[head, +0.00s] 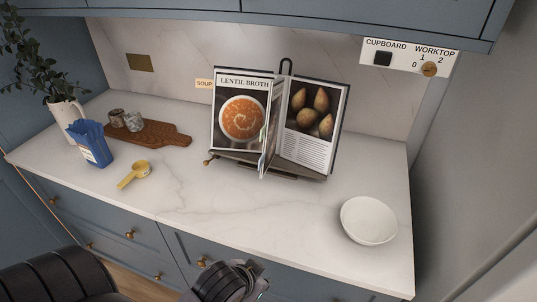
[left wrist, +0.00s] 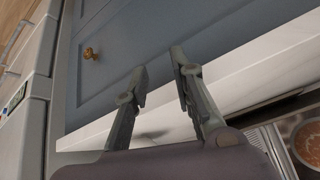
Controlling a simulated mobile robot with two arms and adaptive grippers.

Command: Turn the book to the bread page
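The open book (head: 312,135) leans on a dark stand (head: 285,67) at the back middle of the worktop. Its left page is headed "LENTIL BROTH" and shows an orange bowl of soup. Its right page shows several brown, rounded foods above text. Page edges stand out near the middle, and a "SOUP" tab (head: 204,83) sticks out at the left. In the left wrist view, part of the book (left wrist: 308,140) shows at the lower right. My left gripper (left wrist: 158,64) has its fingers apart with nothing between them, near the worktop's front edge. My right gripper is not seen.
A white bowl (head: 369,221) stands front right. A yellow scoop (head: 133,174), blue packet (head: 92,145), wooden board (head: 150,133) with two jars and a plant jug (head: 67,117) stand left. A panel (head: 408,57) with a switch and knob is on the wall.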

